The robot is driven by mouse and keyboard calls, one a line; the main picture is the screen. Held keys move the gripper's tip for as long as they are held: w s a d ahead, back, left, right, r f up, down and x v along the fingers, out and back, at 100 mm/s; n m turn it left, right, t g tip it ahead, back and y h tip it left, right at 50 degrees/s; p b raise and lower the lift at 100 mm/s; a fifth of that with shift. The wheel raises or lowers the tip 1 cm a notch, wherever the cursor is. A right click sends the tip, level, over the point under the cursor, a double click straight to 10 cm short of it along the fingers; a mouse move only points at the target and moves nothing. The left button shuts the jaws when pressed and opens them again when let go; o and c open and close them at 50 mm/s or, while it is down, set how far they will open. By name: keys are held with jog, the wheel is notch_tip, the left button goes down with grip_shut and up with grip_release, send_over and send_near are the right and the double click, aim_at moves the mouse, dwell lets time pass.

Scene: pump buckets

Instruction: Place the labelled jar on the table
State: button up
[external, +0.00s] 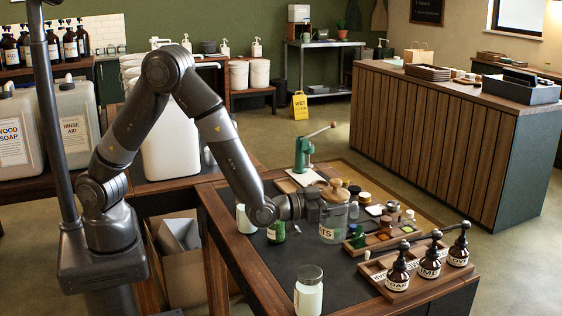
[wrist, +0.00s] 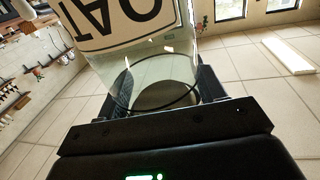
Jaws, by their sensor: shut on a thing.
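My gripper (external: 318,208) is shut around the jar's side, with a dark finger on either side of the glass in the wrist view. The jar looks upright over the dark-topped table (external: 338,278) with wooden edges. I cannot tell whether its base touches the table. The jar hides part of the things behind it.
A lidded pale jar (external: 309,291) stands at the table's front edge, and a green jar (external: 276,231) is left of my gripper. A wooden rack of pump bottles (external: 430,262) is at right. A green press (external: 305,158) and several small jars stand behind.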

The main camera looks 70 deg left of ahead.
aim_at(341, 190)
jog(key=r, duration=0.2)
jog(key=a+r, duration=0.1)
jog(key=shift+w, duration=0.3)
jog(key=w+a+n+y, duration=0.2)
jog(key=w+a+y, duration=0.15)
jog(key=a, duration=0.85)
jog(key=w+a+n+g+y, duration=0.1)
jog(key=w+a+n+y, duration=0.3)
jog(key=a, duration=0.8)
jog(key=w+a+n+y, duration=0.15)
jog(key=w+a, duration=0.35)
jog(key=a, duration=0.8)
jog(key=s+a+n+g+y, duration=0.2)
jog(key=s+a+y, duration=0.15)
jog(key=a, duration=0.95)
jog(key=s+a+n+g+y, duration=0.2)
jog(key=s+a, duration=0.2)
jog(key=a, duration=0.9)
jog(key=s+a+n+g+y, duration=0.1)
jog(key=s+a+g+y, duration=0.15)
jog(key=a, duration=1.15)
jog(key=shift+y, duration=0.3)
jog(key=f, duration=0.5)
jog(key=shift+s+d, duration=0.2)
jog(key=shift+s, duration=0.05)
jog(key=s+a+f, duration=0.2)
jog(key=a+f, duration=0.9)
jog(key=shift+a, duration=0.15)
